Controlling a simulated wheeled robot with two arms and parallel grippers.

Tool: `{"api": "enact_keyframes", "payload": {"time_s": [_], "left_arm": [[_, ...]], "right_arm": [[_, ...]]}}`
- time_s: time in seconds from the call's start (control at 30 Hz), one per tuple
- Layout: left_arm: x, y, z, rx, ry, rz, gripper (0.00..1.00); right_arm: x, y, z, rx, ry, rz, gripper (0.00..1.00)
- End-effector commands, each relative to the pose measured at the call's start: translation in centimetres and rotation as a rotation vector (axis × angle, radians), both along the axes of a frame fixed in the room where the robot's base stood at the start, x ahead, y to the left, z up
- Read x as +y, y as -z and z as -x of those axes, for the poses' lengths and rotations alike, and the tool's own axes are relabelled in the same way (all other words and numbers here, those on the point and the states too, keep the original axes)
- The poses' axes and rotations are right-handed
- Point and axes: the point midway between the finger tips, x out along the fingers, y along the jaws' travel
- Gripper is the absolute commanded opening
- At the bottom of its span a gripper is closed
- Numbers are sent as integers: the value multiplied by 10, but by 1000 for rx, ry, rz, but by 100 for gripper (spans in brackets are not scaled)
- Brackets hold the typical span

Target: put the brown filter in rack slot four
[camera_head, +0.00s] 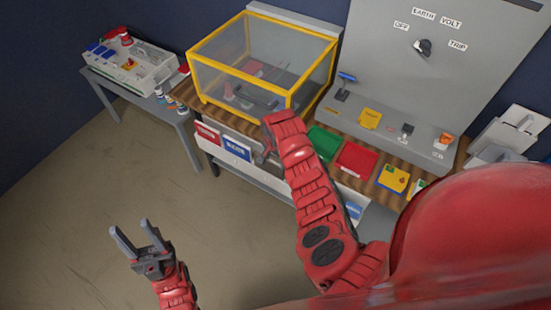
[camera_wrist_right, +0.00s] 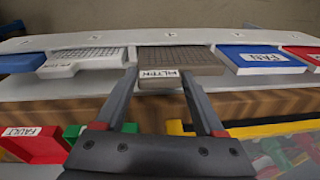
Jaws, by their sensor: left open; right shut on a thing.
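The brown filter (camera_wrist_right: 180,66) shows in the right wrist view, its label turned upside down. My right gripper (camera_wrist_right: 159,78) has one finger at each side of it and is shut on it. The filter lies at the white rack (camera_wrist_right: 220,84), between a white mesh piece (camera_wrist_right: 85,60) and a blue piece marked FAN (camera_wrist_right: 262,58). I cannot tell how deep it sits. My left gripper (camera_head: 133,243) is open and empty over the floor.
Red (camera_head: 207,133) and blue (camera_head: 237,149) pieces stand in the rack left of my right gripper. A yellow-framed clear box (camera_head: 294,108) stands on the wooden table behind. Coloured trays, including a red one (camera_head: 357,158), lie to the right. The floor (camera_head: 90,220) is clear.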

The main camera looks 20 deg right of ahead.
Motion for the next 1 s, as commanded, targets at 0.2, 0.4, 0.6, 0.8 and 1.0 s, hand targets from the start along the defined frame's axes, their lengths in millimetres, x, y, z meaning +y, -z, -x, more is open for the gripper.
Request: {"api": "enact_keyframes", "payload": {"time_s": [0.2, 0.4, 0.6, 0.8, 1.0], "left_arm": [[0, 8, 0, 0, 0, 0, 50], [0, 15, 0, 0, 0, 0, 50], [0, 16, 0, 0, 0, 0, 50], [0, 16, 0, 0, 0, 0, 50], [0, 16, 0, 0, 0, 0, 50]], "right_arm": [[0, 16, 0, 0, 0, -1, 22], [-1, 29, 1, 0, 2, 0, 22], [-1, 35, 1, 1, 1, 0, 22], [0, 34, 1, 0, 1, 0, 80], [0, 34, 1, 0, 1, 0, 100]]}}
